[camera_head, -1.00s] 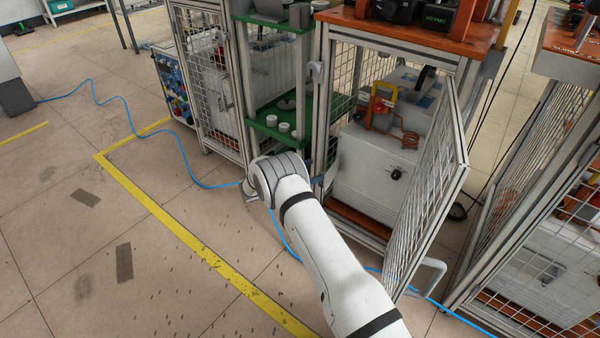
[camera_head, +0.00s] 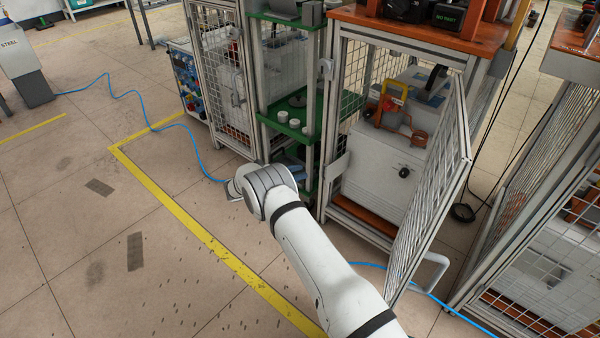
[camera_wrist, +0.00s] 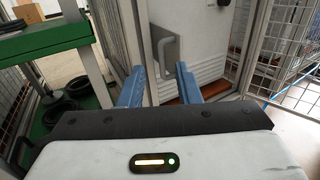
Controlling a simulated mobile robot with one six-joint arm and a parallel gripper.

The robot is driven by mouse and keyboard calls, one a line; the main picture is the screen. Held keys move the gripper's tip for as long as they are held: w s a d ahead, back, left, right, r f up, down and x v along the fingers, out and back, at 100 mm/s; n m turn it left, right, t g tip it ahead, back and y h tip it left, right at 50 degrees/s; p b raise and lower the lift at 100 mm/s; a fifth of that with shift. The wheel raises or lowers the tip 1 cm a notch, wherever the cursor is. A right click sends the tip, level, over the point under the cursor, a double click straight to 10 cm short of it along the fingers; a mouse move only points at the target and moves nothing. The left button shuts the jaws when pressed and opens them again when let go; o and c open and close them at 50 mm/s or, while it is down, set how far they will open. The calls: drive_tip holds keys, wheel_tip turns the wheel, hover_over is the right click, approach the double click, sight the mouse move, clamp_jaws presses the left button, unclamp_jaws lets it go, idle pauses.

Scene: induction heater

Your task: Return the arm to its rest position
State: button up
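My arm (camera_head: 320,270) reaches forward from the bottom of the head view, its wrist in front of the green shelf unit and the open cage. In the wrist view, my gripper (camera_wrist: 158,80) shows two blue fingers standing well apart, with nothing held between them. Beyond the fingers are a grey handle (camera_wrist: 168,50) and a pale cabinet front; I cannot tell whether the fingers are clear of the cage frame. In the head view the gripper is mostly hidden behind my wrist.
The mesh door (camera_head: 438,185) stands open at right, near my forearm. The cage holds a white machine (camera_head: 375,165) with an orange-handled tool. The green shelf (camera_head: 283,127) bears white cups. A blue hose (camera_head: 188,128) crosses the floor. Floor at left is clear.

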drive_tip(key=s+d+r+m+g+y+p, duration=0.2)
drive_tip(key=s+d+r+m+p, duration=0.3)
drive_tip(key=r, duration=0.7)
drive_tip(key=s+d+r+m+g+y+p, duration=0.1)
drive_tip(key=s+d+r+g+y+p, duration=0.15)
drive_tip(key=r+p, duration=0.7)
drive_tip(key=s+d+r+m+g+y+p, duration=0.1)
drive_tip(key=s+d+r+m+y+p, duration=0.3)
drive_tip(key=r, duration=1.1)
drive_tip(key=s+r+m+t+y+p, duration=0.2)
drive_tip(key=s+r+m+y+p, duration=0.6)
drive_tip(key=s+r+p, duration=1.4)
drive_tip(key=s+r+m, duration=0.3)
drive_tip(key=s+r, duration=0.4)
drive_tip(key=s, duration=0.2)
drive_tip(key=shift+s+a+r+m+y, duration=0.15)
drive_tip(key=shift+m+y, duration=0.15)
drive_tip(key=shift+y, duration=0.05)
drive_tip(key=shift+t, duration=0.25)
